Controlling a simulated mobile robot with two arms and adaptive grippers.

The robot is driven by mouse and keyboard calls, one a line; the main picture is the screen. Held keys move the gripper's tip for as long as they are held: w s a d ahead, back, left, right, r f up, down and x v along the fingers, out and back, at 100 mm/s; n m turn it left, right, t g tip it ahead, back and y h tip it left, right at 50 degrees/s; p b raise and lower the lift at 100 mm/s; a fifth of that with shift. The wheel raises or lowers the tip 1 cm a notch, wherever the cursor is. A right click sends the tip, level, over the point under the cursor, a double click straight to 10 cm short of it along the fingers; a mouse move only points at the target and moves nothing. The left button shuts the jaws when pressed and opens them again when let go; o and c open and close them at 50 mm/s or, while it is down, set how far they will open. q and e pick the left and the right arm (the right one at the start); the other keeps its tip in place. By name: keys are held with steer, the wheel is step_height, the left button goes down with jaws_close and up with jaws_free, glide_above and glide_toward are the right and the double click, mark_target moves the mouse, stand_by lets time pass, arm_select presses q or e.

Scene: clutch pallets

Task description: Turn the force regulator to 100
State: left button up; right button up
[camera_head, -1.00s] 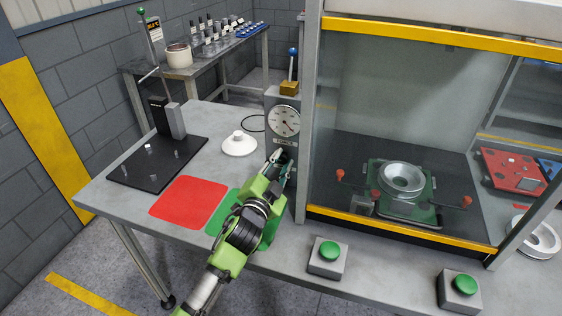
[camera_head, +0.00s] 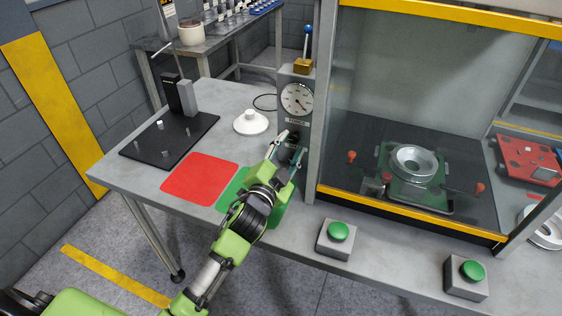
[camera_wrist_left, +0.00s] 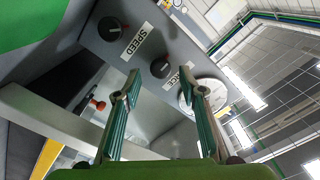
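The force regulator is a dark knob (camera_wrist_left: 160,67) on the grey control column (camera_head: 298,75), beside a label partly covered by a finger. My left gripper (camera_head: 291,146) is at the front of the column, below the gauge. In the left wrist view my left gripper (camera_wrist_left: 166,85) is open and empty, its two green fingers pointing at the panel. The force knob shows beyond the fingertips and between them, with no visible grip on it. The round white gauge (camera_head: 297,99) is above; its reading is too small to tell. My right gripper is not in view.
A second knob (camera_wrist_left: 112,30) sits beside the SPEED label. Right of the column stands a glazed press cabinet with a yellow bottom edge (camera_head: 410,211). Green buttons (camera_head: 339,231) are at the table's front. A red mat (camera_head: 200,178) and a white disc (camera_head: 251,123) lie left of the arm.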

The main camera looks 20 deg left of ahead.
arm_select(q)
steer(key=s, duration=0.9)
steer(key=shift+s+a, duration=0.2)
